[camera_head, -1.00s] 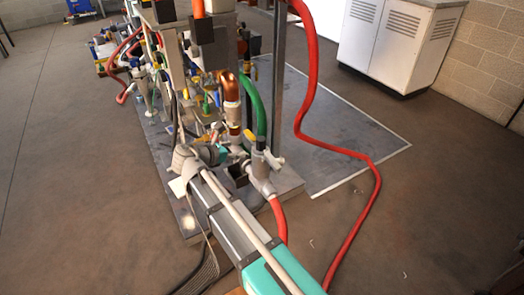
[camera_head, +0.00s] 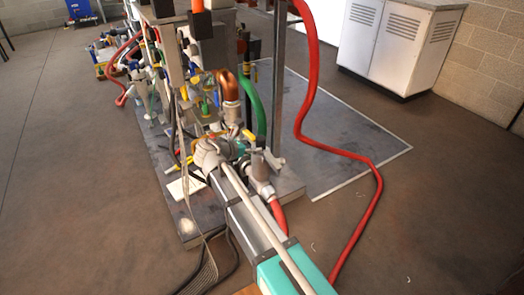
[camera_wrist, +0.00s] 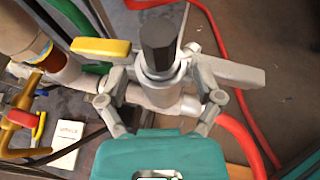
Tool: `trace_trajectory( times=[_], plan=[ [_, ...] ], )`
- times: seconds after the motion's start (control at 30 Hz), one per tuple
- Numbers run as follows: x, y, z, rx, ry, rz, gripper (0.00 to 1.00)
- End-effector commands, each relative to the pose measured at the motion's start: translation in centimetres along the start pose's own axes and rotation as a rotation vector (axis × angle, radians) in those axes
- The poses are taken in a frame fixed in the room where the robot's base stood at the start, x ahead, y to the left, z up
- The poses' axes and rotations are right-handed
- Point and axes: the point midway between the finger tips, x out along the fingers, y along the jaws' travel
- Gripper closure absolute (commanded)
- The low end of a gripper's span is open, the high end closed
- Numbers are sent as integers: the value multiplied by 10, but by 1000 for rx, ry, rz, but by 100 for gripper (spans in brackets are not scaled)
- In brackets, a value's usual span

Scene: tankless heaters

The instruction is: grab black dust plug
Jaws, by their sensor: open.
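The black dust plug (camera_wrist: 158,45) is a dark faceted cap. It sits upright on top of a grey pipe fitting (camera_wrist: 160,94) in the wrist view. My gripper (camera_wrist: 158,72) is open, with one finger on each side of the fitting, below the plug's dark top. Whether the fingers touch anything cannot be told. In the head view my arm reaches to the pipe assembly, and the gripper's fingers are hard to make out.
A yellow valve handle (camera_wrist: 100,47) is just left of the plug. A red hose (camera_head: 345,152) runs to the right, and a green hose (camera_head: 261,110) stands behind. A white card (camera_wrist: 67,132) lies on the base plate. White cabinets (camera_head: 400,40) stand at the back right.

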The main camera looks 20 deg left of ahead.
Motion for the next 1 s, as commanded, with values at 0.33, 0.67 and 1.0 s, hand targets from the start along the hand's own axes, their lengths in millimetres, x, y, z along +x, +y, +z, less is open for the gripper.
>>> trace_trajectory(
  times=[0.33, 0.67, 1.0],
  plan=[
    [19, 1, -5, 1, 0, -1, 16],
    [50, 1, -6, 0, 0, 0, 16],
    [52, 1, -5, 0, 0, 0, 16]
  ],
)
